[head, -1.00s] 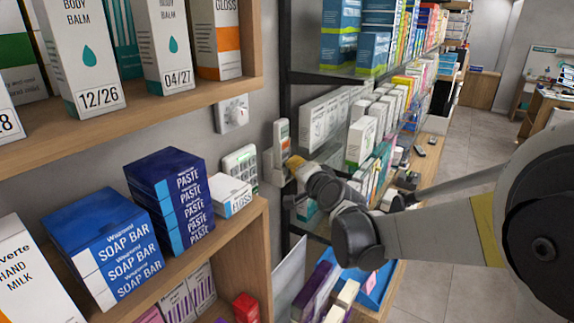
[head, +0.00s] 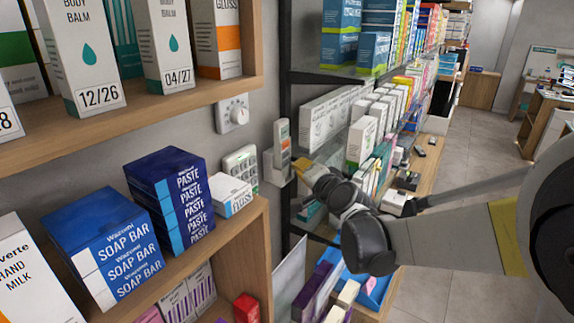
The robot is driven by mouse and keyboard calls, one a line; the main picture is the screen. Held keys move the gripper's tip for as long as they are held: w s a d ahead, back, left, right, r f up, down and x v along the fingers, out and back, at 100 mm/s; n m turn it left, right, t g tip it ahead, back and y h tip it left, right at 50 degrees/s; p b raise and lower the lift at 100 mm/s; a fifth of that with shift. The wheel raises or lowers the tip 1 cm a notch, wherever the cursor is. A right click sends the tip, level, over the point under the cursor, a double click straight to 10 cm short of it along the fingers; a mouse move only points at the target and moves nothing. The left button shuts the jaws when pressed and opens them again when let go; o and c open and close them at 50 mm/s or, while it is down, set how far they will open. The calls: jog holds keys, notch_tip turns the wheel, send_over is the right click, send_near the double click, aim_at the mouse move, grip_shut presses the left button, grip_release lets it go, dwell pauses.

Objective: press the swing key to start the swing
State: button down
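A slim pale handset with a small greenish screen (head: 283,130) stands upright in a white wall holder (head: 268,164), beside the dark shelf post. The swing key is too small to make out. My gripper (head: 297,167) is at the handset's lower right, at the end of my arm, which reaches in from the right. It overlaps the handset's lower part and holder in the picture. I cannot tell whether it touches them. Its fingers are small and partly hidden, so their opening is unclear.
A white keypad (head: 240,164) and a dial thermostat (head: 232,113) are on the wall to the left. A wooden shelf with blue soap boxes (head: 105,245) is at the near left. Stocked shelves (head: 345,118) stand close behind my arm. The aisle floor (head: 478,150) is clear.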

jog(key=s+d, duration=0.1)
jog(key=d, duration=0.1)
jog(key=s+d, duration=0.1)
jog(key=d, duration=0.1)
jog(key=shift+s, duration=0.4)
dwell(0.4)
jog(key=s+d+f+n+g+h, duration=0.2)
jog(key=s+d+f+n, duration=0.15)
jog(key=s, duration=0.75)
jog(key=s+d+f+n+g+h, duration=0.2)
jog(key=s+d+g, duration=0.15)
jog(key=s, duration=0.65)
jog(key=s+d+f+n+g+h, duration=0.1)
jog(key=s+d+f+n+g, duration=0.3)
jog(key=s, duration=0.7)
notch_tip(320, 180, down, 19)
jog(key=m+t+b, duration=0.1)
jog(key=t+b, duration=0.1)
jog(key=b, duration=1.8)
jog(key=shift+d+h+b, duration=0.3)
jog(key=shift+d+b, duration=0.1)
jog(key=shift+m, duration=0.25)
